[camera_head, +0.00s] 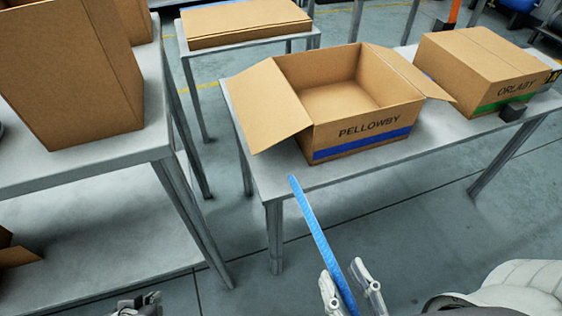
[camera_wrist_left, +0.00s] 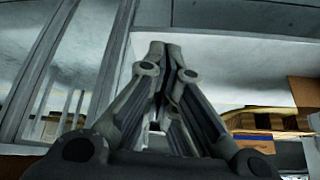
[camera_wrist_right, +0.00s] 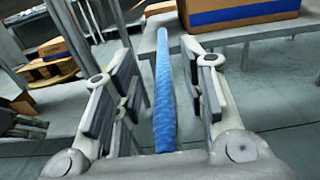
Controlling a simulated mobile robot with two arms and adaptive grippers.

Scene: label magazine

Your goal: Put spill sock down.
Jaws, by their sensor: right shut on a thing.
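The spill sock (camera_head: 315,227) is a long, thin blue strip. My right gripper (camera_head: 343,276) is shut on it near its lower end, and the sock slants up and left toward the table's front edge. In the right wrist view the sock (camera_wrist_right: 164,95) stands between the fingers (camera_wrist_right: 164,80), its far end in front of the tabletop. My left gripper (camera_head: 138,302) is at the bottom edge of the head view. In the left wrist view its fingertips (camera_wrist_left: 165,50) are together with nothing seen between them.
An open, empty-looking PELLOWBY box (camera_head: 365,129) and a closed ORLABY box (camera_head: 490,72) stand on the grey table (camera_head: 268,172). Bare tabletop shows between and in front of them. A brown carton (camera_head: 65,80) stands on the left table (camera_head: 115,148). A flat box (camera_head: 240,20) lies behind.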

